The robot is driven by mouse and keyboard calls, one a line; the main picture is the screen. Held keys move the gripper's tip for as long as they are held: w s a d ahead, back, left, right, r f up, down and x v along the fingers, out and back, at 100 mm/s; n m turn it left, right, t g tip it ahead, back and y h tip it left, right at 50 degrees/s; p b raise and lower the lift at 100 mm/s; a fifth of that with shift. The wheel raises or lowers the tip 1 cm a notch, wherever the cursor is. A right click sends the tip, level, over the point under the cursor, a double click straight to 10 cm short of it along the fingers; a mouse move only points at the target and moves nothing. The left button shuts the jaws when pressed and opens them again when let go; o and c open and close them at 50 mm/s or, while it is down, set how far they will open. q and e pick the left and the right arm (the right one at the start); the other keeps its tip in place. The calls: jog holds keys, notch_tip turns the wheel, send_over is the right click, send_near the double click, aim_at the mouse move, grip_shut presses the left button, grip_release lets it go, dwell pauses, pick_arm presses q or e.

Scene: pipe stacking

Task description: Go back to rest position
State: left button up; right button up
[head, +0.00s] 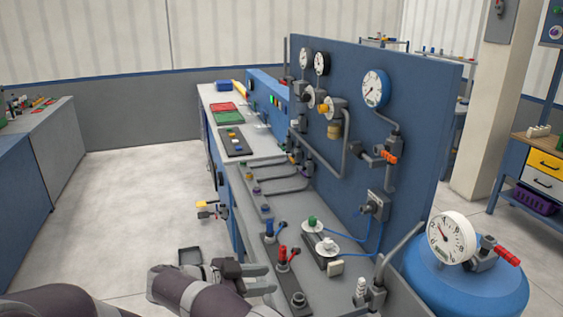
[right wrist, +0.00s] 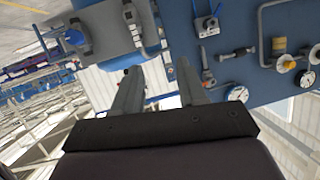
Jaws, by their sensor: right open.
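My right gripper (head: 262,278) is low in the head view, beside the front edge of the grey bench (head: 268,212). In the right wrist view the two fingers of the right gripper (right wrist: 158,82) stand apart with nothing between them. My left gripper is not in the head view; only dark rounded arm parts show at the bottom left.
A blue panel (head: 417,105) with gauges, valves and grey pipes rises behind the bench. A blue tank (head: 470,285) with a white gauge stands at the right. The floor (head: 130,190) at left is clear.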

jog(key=w+d+r+n+t+y, duration=0.75)
jog(key=w+d+r+t, duration=0.2)
jog(key=w, duration=0.35)
jog(key=s+d+f+n+g+y, duration=0.1)
jog(key=s+d+f+g, duration=0.3)
jog(key=s, duration=0.7)
jog(key=s+d+f+n+g+y, duration=0.2)
jog(key=s+d+f+g, duration=0.3)
jog(key=s, duration=0.7)
jog(key=s+d+f+n+g+y, duration=0.2)
jog(key=s+d+f+n+g, duration=0.2)
jog(key=s+f, duration=0.3)
jog(key=s+d+g, duration=0.1)
jog(key=s, duration=0.4)
jog(key=shift+s, duration=0.2)
jog(key=shift+f, duration=0.1)
dwell(2.9)
